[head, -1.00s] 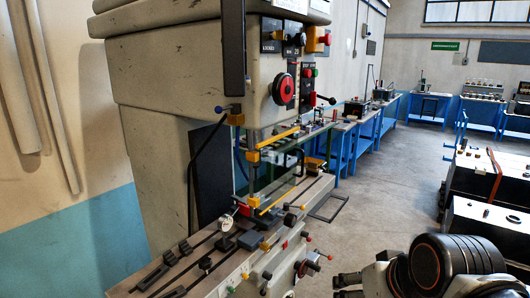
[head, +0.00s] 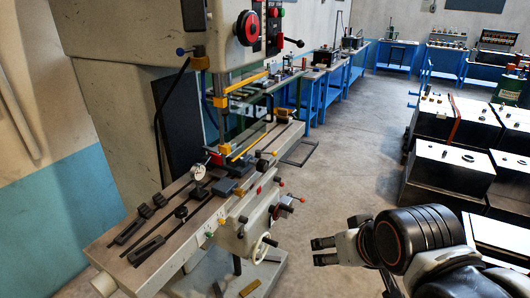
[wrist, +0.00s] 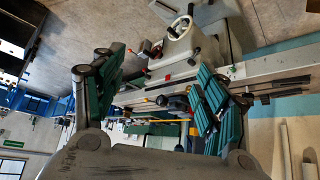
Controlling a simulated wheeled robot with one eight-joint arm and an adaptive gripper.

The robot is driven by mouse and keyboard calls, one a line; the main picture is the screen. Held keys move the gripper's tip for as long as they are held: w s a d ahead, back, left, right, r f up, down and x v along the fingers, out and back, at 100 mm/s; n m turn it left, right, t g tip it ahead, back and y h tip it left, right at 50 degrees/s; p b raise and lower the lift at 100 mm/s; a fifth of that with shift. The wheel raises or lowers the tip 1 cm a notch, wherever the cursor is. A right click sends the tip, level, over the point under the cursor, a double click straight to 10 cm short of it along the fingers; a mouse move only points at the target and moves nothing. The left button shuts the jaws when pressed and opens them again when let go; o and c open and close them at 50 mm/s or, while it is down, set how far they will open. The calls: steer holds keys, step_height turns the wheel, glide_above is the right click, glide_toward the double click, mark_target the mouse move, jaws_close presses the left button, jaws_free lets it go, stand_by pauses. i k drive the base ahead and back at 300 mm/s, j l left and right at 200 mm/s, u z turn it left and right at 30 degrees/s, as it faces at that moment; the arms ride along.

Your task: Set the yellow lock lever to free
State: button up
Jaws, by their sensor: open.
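A grey milling-type machine (head: 155,262) stands at the left in the head view. Small levers with coloured knobs sit along the front of its table, including a red knob (head: 301,199) and a small yellow knob (head: 209,235). I cannot tell whether a yellow knob is the lock lever, or how that lever is set. My gripper (head: 320,251) is open and empty, to the right of the machine and apart from it. In the wrist view, my gripper's green-padded fingers (wrist: 160,62) are spread wide, with the machine upside down beyond them.
A white handwheel (head: 262,248) sticks out from the machine's front. Yellow-orange guard bars (head: 247,143) stand over its table. Blue workbenches (head: 350,72) line the back wall. Open floor lies between machine and cabinets.

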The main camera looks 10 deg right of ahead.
mark_target(257, 152)
steer(key=i+l, duration=0.2)
steer(key=i, duration=0.25)
steer(key=i+l, duration=0.15)
steer(key=i, duration=0.3)
steer(key=i+l, duration=0.2)
steer(key=i, duration=0.25)
steer(key=i+l, duration=0.2)
steer(key=i, duration=0.25)
steer(key=j+u, duration=0.05)
